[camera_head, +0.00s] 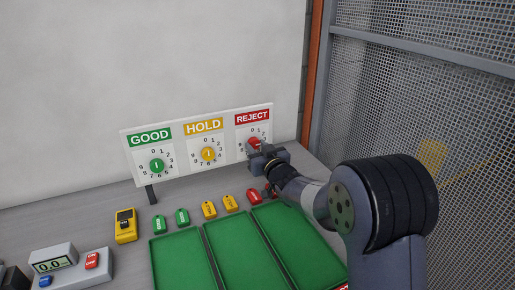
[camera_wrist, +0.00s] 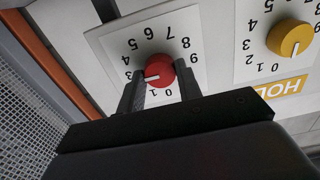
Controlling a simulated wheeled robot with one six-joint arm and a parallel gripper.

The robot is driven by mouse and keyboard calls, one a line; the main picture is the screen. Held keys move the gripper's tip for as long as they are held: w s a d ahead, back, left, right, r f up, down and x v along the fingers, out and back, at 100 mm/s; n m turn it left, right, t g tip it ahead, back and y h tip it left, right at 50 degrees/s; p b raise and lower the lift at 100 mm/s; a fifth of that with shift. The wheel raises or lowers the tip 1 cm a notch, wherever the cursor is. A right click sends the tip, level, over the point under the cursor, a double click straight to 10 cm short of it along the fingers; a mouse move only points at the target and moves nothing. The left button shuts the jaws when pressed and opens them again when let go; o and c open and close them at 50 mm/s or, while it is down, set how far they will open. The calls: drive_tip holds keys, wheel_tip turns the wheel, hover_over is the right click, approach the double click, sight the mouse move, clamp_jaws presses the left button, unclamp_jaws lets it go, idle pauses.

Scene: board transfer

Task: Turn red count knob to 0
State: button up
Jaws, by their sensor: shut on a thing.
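The red knob (camera_head: 254,144) sits on the dial under the red REJECT label (camera_head: 252,117), at the right end of the white board. In the wrist view, which is upside down, the red knob (camera_wrist: 160,66) has a white pointer mark aimed left, toward the 2–3 side of the dial. My finger hides the digit there; the 0 shows below the knob. My gripper (camera_wrist: 160,80) is shut on the red knob, one finger on each side. In the head view my gripper (camera_head: 262,155) partly covers the knob and the lower dial.
The yellow HOLD knob (camera_head: 208,154) and green GOOD knob (camera_head: 156,165) are to the left on the board. Green trays (camera_head: 180,262), small coloured tags (camera_head: 209,210), a yellow device (camera_head: 126,226) and a 0.0 display box (camera_head: 55,263) lie in front. A mesh fence (camera_head: 425,90) stands right.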

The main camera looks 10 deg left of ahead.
drive_tip(key=shift+f+n+b, duration=0.15)
drive_tip(key=shift+n+b, duration=0.15)
drive_tip(key=shift+b, duration=0.35)
drive_tip(key=shift+f+n+b, duration=0.15)
drive_tip(key=shift+n+b, duration=0.45)
drive_tip(key=shift+b, duration=0.3)
drive_tip(key=shift+n+b, duration=0.8)
drive_tip(key=shift+b, duration=0.35)
drive_tip(key=n+b, duration=0.8)
drive_tip(key=n, duration=0.2)
drive_tip(key=shift+r+n+b, duration=0.2)
drive_tip(key=shift+n+b, duration=0.95)
drive_tip(key=shift+n, duration=1.05)
drive_tip(key=o, duration=1)
drive_tip(key=shift+r, duration=0.1)
drive_tip(key=shift+c, duration=0.2)
